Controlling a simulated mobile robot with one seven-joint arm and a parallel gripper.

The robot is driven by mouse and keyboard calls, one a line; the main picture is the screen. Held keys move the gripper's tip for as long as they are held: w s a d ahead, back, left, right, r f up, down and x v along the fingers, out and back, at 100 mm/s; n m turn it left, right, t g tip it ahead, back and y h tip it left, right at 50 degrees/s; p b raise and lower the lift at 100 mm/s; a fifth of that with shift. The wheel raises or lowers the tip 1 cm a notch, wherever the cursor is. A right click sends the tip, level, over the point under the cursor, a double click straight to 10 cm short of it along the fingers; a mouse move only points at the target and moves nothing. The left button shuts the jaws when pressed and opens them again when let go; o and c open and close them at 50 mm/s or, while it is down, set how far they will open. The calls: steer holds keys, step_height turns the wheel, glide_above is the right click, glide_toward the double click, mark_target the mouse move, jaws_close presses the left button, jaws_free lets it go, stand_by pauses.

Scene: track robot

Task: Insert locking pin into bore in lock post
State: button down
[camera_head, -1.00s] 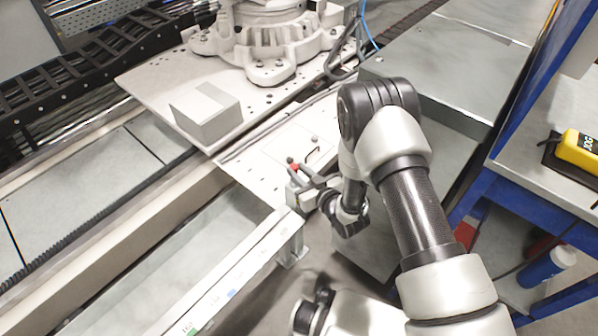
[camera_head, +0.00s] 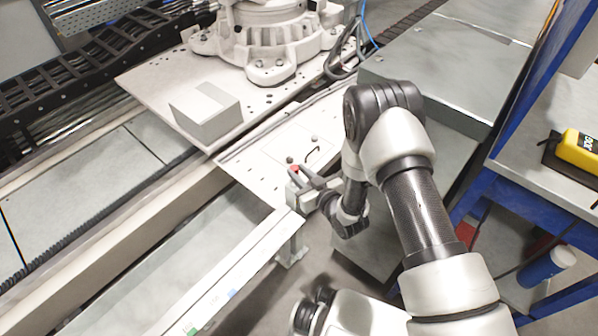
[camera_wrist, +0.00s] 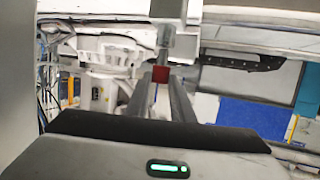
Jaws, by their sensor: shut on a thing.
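My gripper (camera_head: 303,178) is over the near edge of the white plate, shut on a small red piece, which I take to be the locking pin (camera_head: 294,168). In the wrist view the red end of the pin (camera_wrist: 161,74) sits between the tips of my two grey fingers. A grey upright block (camera_wrist: 180,42) stands just beyond the red piece there; it may be the lock post. I cannot see a bore, nor tell whether the pin touches the block. The rest of the pin is hidden.
A large white robot base (camera_head: 265,45) stands behind. A grey cabinet (camera_head: 440,85) and a blue-framed bench (camera_head: 545,190) are on the right.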

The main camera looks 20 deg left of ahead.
steer(key=shift+f, duration=0.55)
steer(key=shift+f, duration=0.3)
steer(key=shift+f, duration=0.35)
steer(key=shift+f, duration=0.3)
steer(key=c, duration=1.5)
jaws_free()
steer(key=shift+o, duration=0.2)
steer(key=p+v, duration=0.4)
steer(key=v, duration=1.3)
